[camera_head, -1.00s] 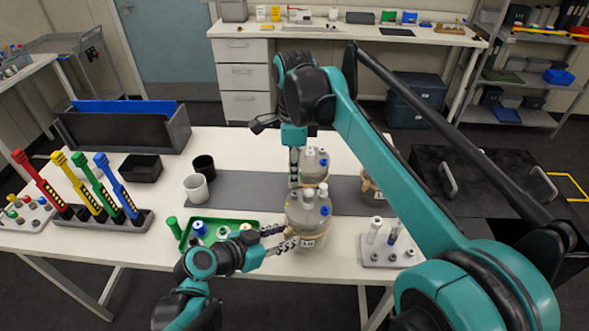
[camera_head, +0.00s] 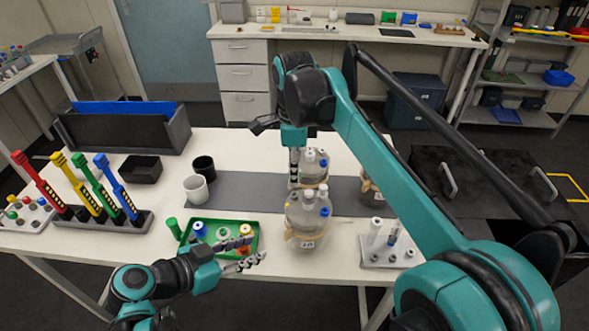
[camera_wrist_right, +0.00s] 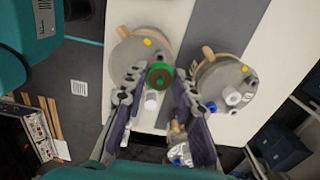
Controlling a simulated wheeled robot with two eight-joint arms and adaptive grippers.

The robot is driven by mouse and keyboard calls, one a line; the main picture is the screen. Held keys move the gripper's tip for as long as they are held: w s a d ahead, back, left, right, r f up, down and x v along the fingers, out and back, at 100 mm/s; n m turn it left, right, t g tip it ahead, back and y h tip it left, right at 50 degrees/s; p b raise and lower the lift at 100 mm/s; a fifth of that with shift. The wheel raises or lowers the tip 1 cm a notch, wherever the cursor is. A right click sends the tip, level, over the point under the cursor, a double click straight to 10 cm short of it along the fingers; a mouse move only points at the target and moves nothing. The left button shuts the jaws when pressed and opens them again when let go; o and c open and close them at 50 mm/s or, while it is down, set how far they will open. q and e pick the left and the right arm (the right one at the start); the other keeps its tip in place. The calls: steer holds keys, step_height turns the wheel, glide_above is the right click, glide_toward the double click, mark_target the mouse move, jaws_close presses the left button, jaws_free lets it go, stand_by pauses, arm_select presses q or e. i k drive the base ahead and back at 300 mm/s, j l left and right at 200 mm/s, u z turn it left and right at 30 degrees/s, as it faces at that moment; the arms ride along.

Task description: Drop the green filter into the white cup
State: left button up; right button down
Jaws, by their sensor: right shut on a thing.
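In the right wrist view a green ring-shaped piece with a brown centre, which looks like the green filter (camera_wrist_right: 153,69), sits between the fingertips of my right gripper (camera_wrist_right: 161,80), which is shut on it. In the head view my right gripper (camera_head: 294,168) is low beside the rear grey-lidded vessel (camera_head: 317,169); the held piece is hidden there. The white cup (camera_head: 195,190) stands upright at the mat's left end, well left of that gripper. My left gripper (camera_head: 252,248) is open and empty, over the right end of the green tray (camera_head: 212,219).
A black cup (camera_head: 204,168) stands right behind the white cup. The front vessel (camera_head: 306,222) stands close to both grippers. A green cylinder (camera_head: 172,228) is at the tray's left end. A white rack (camera_head: 376,258) is to the right. The mat (camera_head: 246,190) is bare between cups and vessels.

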mark_target(204, 198)
steer(key=k+j, duration=0.35)
steer(key=j, duration=0.15)
steer(key=k+j, duration=0.4)
steer(key=j, duration=0.15)
